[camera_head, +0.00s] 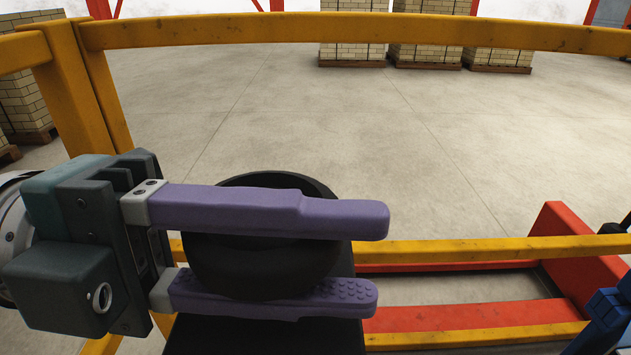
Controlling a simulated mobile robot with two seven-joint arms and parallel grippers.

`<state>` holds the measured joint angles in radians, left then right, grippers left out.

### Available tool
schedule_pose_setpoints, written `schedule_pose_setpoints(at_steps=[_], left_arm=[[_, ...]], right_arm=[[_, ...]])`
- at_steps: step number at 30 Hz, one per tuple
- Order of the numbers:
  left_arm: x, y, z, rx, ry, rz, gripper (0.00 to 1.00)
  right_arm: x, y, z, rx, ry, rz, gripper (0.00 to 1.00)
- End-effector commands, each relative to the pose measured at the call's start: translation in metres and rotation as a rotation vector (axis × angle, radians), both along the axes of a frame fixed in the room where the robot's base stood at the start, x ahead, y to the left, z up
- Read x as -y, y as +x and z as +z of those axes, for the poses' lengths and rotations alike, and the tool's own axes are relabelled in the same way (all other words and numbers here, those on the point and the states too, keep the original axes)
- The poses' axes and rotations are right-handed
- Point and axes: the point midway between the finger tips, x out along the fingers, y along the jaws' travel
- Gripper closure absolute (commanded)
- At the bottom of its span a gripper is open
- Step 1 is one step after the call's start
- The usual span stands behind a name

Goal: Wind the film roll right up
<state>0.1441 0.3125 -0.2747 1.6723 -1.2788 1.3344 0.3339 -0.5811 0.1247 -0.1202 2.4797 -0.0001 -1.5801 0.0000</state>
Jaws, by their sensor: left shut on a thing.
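My left gripper (372,257) comes in from the left with two long purple fingers lying across the picture. It is shut on a black round knob-like piece (262,264), with one finger across its upper part and one along its lower part. The piece has a raised rim and a hollow top, partly hidden by the upper finger. A flat black block (265,338) shows just below it. I cannot make out a film roll as such. My right gripper is not clearly in view.
A yellow rail (350,33) crosses the top, joined to a yellow post (70,90) at left. A lower yellow rail (450,250) and a red frame (575,250) lie at right. A blue part (604,312) shows at the right edge. Brick pallets (427,42) stand far off on open floor.

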Motion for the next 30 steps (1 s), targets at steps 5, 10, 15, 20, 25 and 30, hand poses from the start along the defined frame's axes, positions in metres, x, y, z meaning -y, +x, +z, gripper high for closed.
schedule_pose_setpoints(at_steps=[5,10,15,20,25,30], left_arm=[[-0.001,0.0,-0.003,0.001,0.004,-0.02,1.0],[-0.003,-0.001,-0.007,0.005,0.007,-0.138,1.0],[-0.006,-0.004,-0.005,0.004,0.005,-0.246,1.0],[-0.007,-0.005,-0.002,0.001,0.006,-0.278,1.0],[-0.007,-0.005,-0.002,0.0,0.006,-0.277,1.0],[-0.007,-0.005,-0.001,0.0,0.005,-0.277,0.49]], right_arm=[[0.0,0.0,-0.005,0.0,0.0,0.0,0.47],[-0.001,0.0,-0.026,0.001,0.003,-0.001,0.47],[-0.001,0.0,-0.041,0.0,0.005,-0.004,0.47],[-0.002,0.0,-0.042,0.001,0.007,-0.004,0.47],[-0.002,0.0,-0.041,0.001,0.006,-0.004,0.47],[-0.002,0.0,-0.041,0.001,0.006,-0.004,0.47]])
